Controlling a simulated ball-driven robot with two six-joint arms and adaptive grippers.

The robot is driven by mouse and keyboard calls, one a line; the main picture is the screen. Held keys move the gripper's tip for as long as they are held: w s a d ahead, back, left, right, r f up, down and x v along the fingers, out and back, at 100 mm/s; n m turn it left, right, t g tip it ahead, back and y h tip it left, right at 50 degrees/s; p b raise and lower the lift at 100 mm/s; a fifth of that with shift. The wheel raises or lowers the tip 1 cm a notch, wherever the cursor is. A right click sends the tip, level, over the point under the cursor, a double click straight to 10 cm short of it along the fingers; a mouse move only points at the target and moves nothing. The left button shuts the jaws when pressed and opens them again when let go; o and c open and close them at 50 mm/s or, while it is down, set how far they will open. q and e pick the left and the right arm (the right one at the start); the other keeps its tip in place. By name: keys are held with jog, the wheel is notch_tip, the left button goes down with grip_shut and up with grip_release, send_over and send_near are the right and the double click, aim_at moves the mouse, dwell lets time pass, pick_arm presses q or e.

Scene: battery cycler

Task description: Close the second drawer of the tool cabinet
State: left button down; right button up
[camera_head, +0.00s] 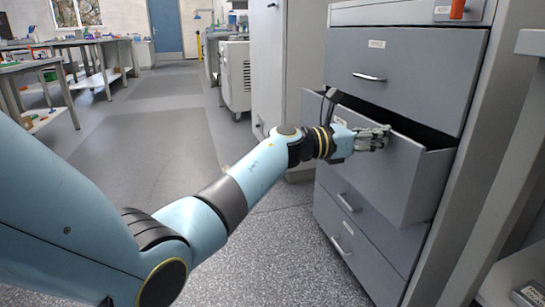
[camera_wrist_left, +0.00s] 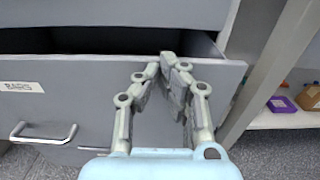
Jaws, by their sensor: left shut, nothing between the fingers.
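The grey tool cabinet (camera_head: 408,60) stands at the right of the head view. Its second drawer (camera_head: 402,175) is pulled partly out, with a dark gap above its front. In the left wrist view the drawer front (camera_wrist_left: 90,78) carries a white label and a metal handle below it shows at the left. My left gripper (camera_head: 386,137) is shut and empty, at the upper part of the drawer front. It also shows in the left wrist view (camera_wrist_left: 168,60), its fingertips near the drawer's top edge; I cannot tell if they touch. My right gripper is not in view.
The drawers above (camera_head: 400,72) and below look shut. A red-orange object (camera_head: 457,9) stands on top of the cabinet. A shelf (camera_wrist_left: 285,117) with a purple container lies at the right in the wrist view. Open floor (camera_head: 150,150) stretches left of the cabinet.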

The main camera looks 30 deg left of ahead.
aim_at(393, 134)
pick_arm(q)
jog(key=b+x, duration=0.1)
jog(key=x, duration=0.3)
jog(key=shift+d+f, duration=0.1)
jog(key=shift+w+d, duration=0.2)
jog(key=shift+w, duration=0.1)
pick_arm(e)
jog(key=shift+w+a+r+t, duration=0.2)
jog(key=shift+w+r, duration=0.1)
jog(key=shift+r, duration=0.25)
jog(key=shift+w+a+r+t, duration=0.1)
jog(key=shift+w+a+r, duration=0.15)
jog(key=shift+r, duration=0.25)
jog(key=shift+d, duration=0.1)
